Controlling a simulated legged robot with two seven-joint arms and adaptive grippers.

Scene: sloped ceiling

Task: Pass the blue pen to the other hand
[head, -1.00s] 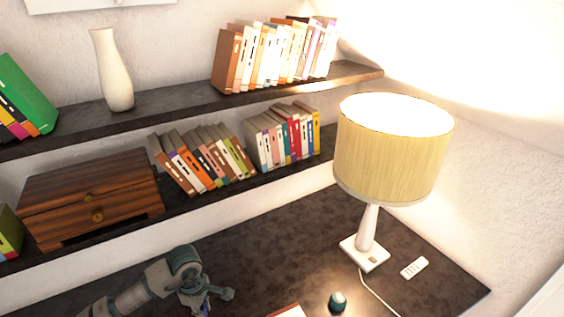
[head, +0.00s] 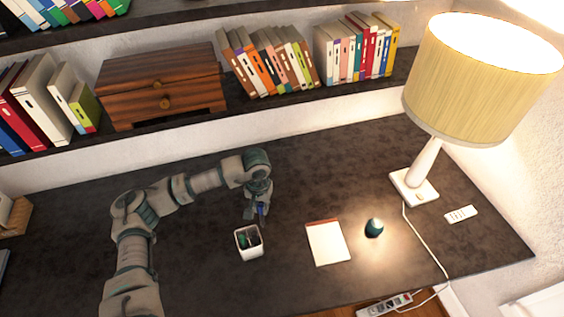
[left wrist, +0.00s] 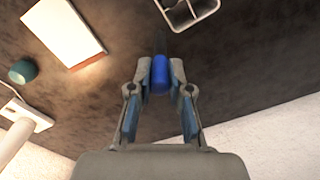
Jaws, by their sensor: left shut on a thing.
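The blue pen (left wrist: 160,74) is between the fingertips of my left gripper (left wrist: 160,82) in the left wrist view. In the head view a small bit of blue shows at the tip of my left gripper (head: 257,213), just above and behind a white pen cup (head: 249,253). The left gripper is shut on the pen, which appears to be held over the dark desk. My right gripper is not in either view.
The desk (head: 190,270) also bears a notepad (head: 328,243), a small teal object (head: 374,228), a lamp (head: 415,186) and a white remote (head: 461,214). A shelf with books and a wooden box (head: 162,85) runs behind.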

